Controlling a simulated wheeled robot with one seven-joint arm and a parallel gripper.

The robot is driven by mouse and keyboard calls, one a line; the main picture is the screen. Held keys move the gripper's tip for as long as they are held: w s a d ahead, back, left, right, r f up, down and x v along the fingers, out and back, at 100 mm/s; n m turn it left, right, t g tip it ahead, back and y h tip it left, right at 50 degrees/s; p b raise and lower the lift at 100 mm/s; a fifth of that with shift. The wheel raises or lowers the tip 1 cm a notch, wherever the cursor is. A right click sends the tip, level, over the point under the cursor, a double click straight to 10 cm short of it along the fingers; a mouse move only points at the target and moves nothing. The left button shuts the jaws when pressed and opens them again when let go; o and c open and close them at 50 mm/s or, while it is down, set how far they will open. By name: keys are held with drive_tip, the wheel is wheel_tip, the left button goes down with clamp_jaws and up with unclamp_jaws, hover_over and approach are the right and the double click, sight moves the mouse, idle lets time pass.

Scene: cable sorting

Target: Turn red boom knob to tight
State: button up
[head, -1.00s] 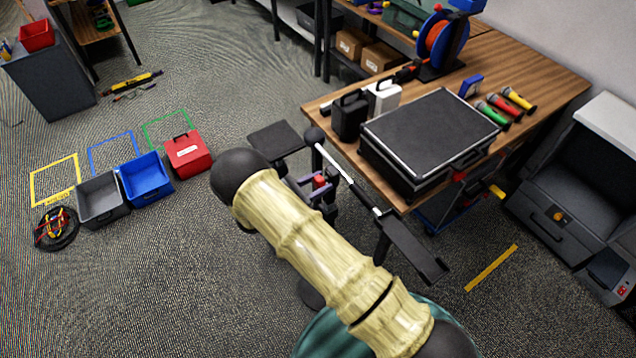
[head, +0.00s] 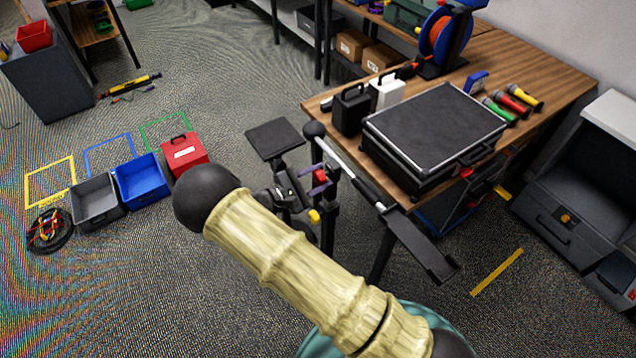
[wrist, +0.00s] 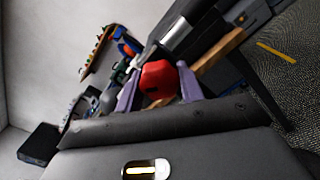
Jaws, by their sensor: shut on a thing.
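The red boom knob (wrist: 158,78) sits between the two purple fingers of my gripper (wrist: 158,86) in the wrist view, and the fingers are shut on it. In the head view the red knob (head: 320,176) is a small spot with purple finger parts of my gripper (head: 319,183) around it. It is beside the boom (head: 348,168), a slanting silver and black bar on a dark stand. The knob's marking for tight cannot be made out. My arm hides part of the stand's lower end.
The wooden table (head: 540,95) holds a black case (head: 435,130) close to the boom's right. A yellow knob (head: 314,216) shows lower on the stand.

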drive_tip(key=m+b, duration=0.4)
drive_tip(key=m, duration=0.1)
drive_tip(key=shift+f+m, duration=0.15)
drive_tip(key=shift+m, duration=0.15)
drive_tip(key=m+b, duration=0.3)
drive_tip(key=m, duration=0.2)
drive_tip(key=shift+b, duration=0.35)
drive_tip(key=shift+r, duration=0.2)
drive_tip(key=o, duration=1)
drive_tip(key=shift+a+f, duration=0.1)
drive_tip(key=shift+a, duration=0.05)
